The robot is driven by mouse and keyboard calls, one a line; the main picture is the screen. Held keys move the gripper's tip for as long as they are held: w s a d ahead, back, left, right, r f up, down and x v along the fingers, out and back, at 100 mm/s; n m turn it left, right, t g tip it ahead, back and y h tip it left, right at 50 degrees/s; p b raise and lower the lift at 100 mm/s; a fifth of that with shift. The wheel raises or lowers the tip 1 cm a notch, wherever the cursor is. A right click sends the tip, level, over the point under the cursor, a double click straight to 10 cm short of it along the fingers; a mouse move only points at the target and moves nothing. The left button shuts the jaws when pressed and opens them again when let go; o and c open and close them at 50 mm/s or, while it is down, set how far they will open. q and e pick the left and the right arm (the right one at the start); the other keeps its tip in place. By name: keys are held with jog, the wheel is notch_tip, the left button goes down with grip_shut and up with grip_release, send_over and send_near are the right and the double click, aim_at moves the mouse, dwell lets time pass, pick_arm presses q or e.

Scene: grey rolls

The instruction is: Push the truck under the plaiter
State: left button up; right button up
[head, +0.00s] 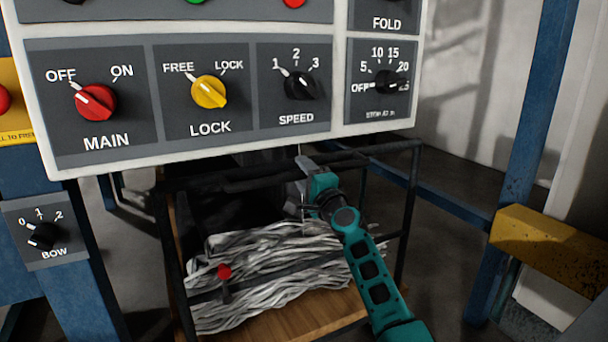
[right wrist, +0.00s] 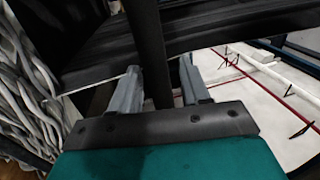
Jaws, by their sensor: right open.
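The truck (head: 409,200) is a black-framed cart with a wooden floor, below the control panel in the head view. It carries a heap of grey-white rope-like strands (head: 270,275). My right gripper (head: 303,185) is at the truck's upper frame, above the load. In the right wrist view my right gripper (right wrist: 158,85) is open, with a black post (right wrist: 148,40) of the frame showing between its two fingers. I cannot tell whether the fingers touch it. Which part is the plaiter is unclear; the space behind the truck is dark. My left gripper is out of view.
The control panel (head: 225,142) with knobs overhangs the truck and hides its far top part. Blue posts (head: 530,130) stand on both sides, with a yellow block (head: 545,250) at right. A small BOW knob box (head: 45,232) is at left. Grey floor shows right of the truck.

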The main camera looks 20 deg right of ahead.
jog(key=shift+s+f+p, duration=0.15)
jog(key=shift+s+p, duration=0.15)
jog(key=shift+s, duration=0.2)
pick_arm(q)
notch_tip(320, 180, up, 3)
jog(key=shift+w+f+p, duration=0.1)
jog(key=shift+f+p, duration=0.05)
jog(key=shift+p, duration=0.85)
pick_arm(e)
jog(key=v, duration=1.1)
jog(key=shift+s, duration=0.4)
jog(key=shift+d+f, duration=0.1)
jog(key=shift+d, duration=0.05)
